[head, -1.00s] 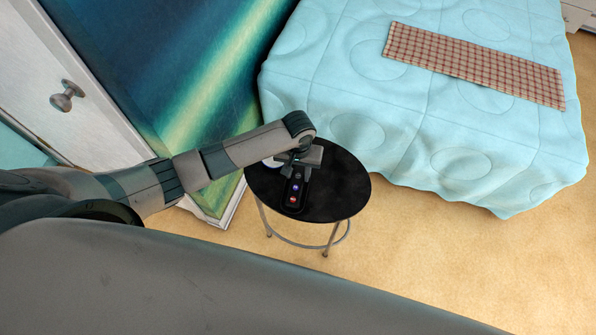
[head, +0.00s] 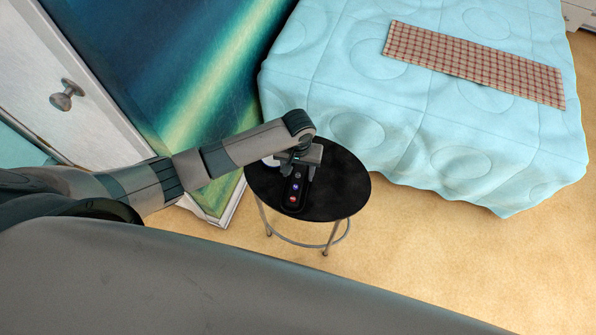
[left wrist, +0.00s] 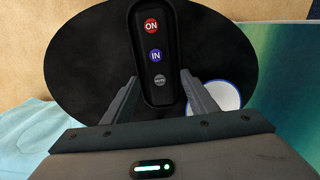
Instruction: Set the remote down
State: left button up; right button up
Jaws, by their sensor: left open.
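The remote (head: 294,192) is black with coloured buttons. It lies on the round black stool top (head: 345,190), and its far end is hidden under my left gripper (head: 299,165) in the head view. In the left wrist view the remote (left wrist: 155,55) shows red ON, blue IN and grey buttons against the black top (left wrist: 85,60). The left gripper's fingers (left wrist: 158,100) stand apart, one on each side of the remote's near end, with gaps showing. My right gripper is in neither view.
A white round object with a blue rim (left wrist: 228,95) stands on the stool top beside the right finger. A bed with a light blue cover (head: 430,130) and a checked runner (head: 475,65) is close behind the stool. A white door (head: 50,60) is at left.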

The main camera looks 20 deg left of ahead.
aim_at(298, 176)
pick_arm(q)
notch_tip(298, 176, up, 12)
jog(key=shift+f, duration=0.15)
dwell(0.3)
dwell(1.4)
